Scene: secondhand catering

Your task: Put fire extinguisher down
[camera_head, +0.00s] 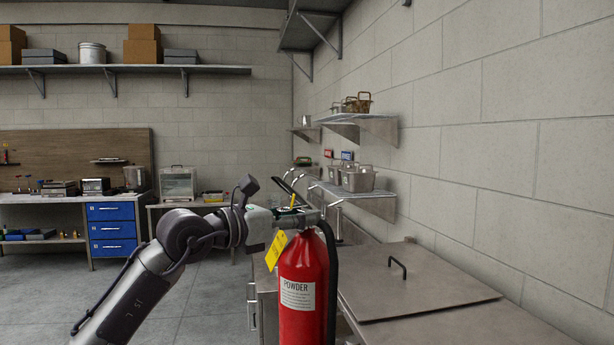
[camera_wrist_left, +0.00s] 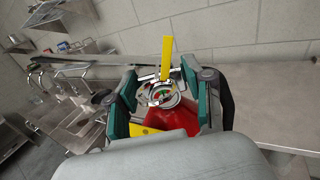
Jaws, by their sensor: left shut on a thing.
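A red fire extinguisher (camera_head: 302,283) with a white "POWDER" label, a yellow tag and a black hose hangs upright in the head view. My left gripper (camera_head: 290,216) comes in from the left and is shut on its top, around the valve and handle. In the left wrist view, the fingers of my left gripper (camera_wrist_left: 165,100) sit on both sides of the extinguisher's gauge and red shoulder (camera_wrist_left: 178,124). The bottom of the extinguisher is cut off by the frame, so what is under it is hidden. My right gripper is not in view.
A steel counter (camera_head: 450,325) with a flat handled lid (camera_head: 425,280) runs along the right wall. Wall shelves hold metal containers (camera_head: 358,180) above it. A workbench with blue drawers (camera_head: 112,229) stands at the back left. Grey floor (camera_head: 215,290) is open at the left.

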